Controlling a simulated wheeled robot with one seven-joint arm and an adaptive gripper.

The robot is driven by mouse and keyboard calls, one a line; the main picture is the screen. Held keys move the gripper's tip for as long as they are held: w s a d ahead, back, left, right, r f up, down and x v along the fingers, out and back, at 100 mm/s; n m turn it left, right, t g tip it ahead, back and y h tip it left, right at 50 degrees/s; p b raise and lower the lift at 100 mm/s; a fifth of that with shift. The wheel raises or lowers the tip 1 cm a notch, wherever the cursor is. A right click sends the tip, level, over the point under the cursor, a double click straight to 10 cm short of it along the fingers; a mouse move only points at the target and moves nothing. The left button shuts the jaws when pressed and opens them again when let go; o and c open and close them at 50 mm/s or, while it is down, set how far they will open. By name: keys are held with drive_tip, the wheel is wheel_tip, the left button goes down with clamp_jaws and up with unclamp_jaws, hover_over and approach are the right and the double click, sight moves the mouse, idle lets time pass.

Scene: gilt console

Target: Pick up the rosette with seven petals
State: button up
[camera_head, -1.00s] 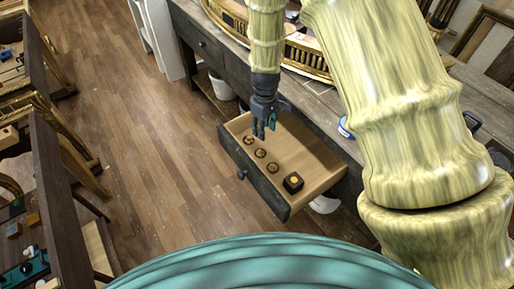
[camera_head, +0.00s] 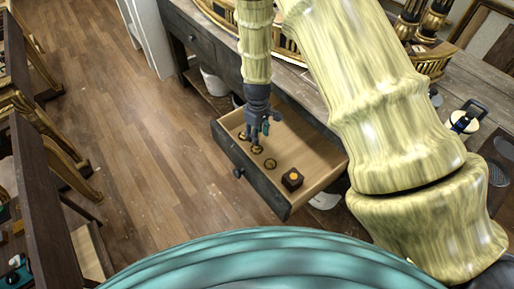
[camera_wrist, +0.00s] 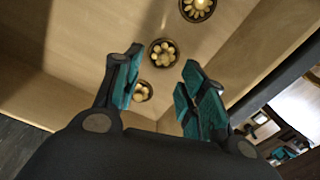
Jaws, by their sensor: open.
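In the wrist view, one rosette (camera_wrist: 198,8) is cut by the top edge, one (camera_wrist: 163,53) lies just beyond and between the fingertips, and one (camera_wrist: 142,91) is low beside the left finger. Their petals are too small to count surely. My gripper (camera_head: 259,138) is open and empty, with its teal-padded fingers (camera_wrist: 158,80) above the row, near the middle rosette.
The drawer's dark front wall (camera_head: 250,177) and side walls enclose the row. The grey desk (camera_head: 385,85) stands behind. The drawer's right part is bare.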

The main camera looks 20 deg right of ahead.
sight(257, 148)
drive_tip(key=shift+s+a+f+p, duration=0.1)
drive_tip(key=shift+f+p, duration=0.45)
drive_tip(key=shift+f, duration=1)
drive_tip(key=shift+s+a+f+p, duration=0.1)
drive_tip(key=shift+f+p, duration=0.45)
drive_tip(key=shift+f, duration=1)
clamp_jaws()
